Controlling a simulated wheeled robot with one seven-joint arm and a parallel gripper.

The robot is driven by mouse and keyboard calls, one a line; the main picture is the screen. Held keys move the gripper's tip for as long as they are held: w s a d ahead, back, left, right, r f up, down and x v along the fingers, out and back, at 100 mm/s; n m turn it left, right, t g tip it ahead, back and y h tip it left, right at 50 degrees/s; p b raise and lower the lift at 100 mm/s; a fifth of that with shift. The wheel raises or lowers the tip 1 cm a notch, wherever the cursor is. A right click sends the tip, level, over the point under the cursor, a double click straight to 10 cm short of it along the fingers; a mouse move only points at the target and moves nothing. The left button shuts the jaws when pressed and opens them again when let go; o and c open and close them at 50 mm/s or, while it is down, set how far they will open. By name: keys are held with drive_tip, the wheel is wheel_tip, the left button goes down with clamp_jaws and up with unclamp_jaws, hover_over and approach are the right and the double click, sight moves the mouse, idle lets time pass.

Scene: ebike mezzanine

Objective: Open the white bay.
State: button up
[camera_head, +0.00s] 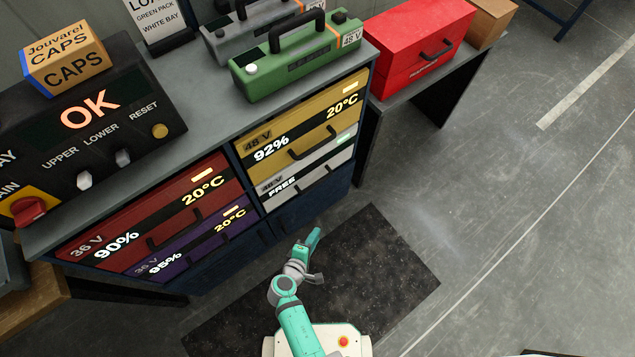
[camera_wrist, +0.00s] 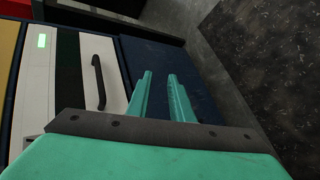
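The white bay (camera_head: 327,163) is a shut, pale drawer front marked FREE, low in the right column of the bench, under the yellow 92% bay. It has a dark bar handle (camera_head: 312,181). In the wrist view the white bay (camera_wrist: 92,50) is at the left with its handle (camera_wrist: 99,82) clear. My gripper (camera_head: 314,238) is in front of and below the bay, over the floor mat. In the wrist view its two teal fingers (camera_wrist: 160,80) are apart with nothing between them. They are to the right of the handle, not around it.
The yellow bay (camera_head: 295,125) is above; red (camera_head: 150,205) and purple (camera_head: 190,240) bays are at left. A green pack (camera_head: 300,65) and the control box reading OK (camera_head: 95,140) stand on top. A red case (camera_head: 415,45) is at right. The dark mat (camera_head: 370,260) is clear.

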drive_tip(key=w+a+r+n+t+h, duration=0.1)
drive_tip(key=w+a+r+n+h, duration=0.1)
drive_tip(key=w, duration=0.5)
drive_tip(key=t+h, duration=0.2)
approach(318, 182)
drive_tip(key=shift+n, duration=0.4)
drive_tip(key=x, duration=1)
drive_tip(key=shift+a+f, duration=0.1)
drive_tip(key=shift+f, duration=0.3)
clamp_jaws()
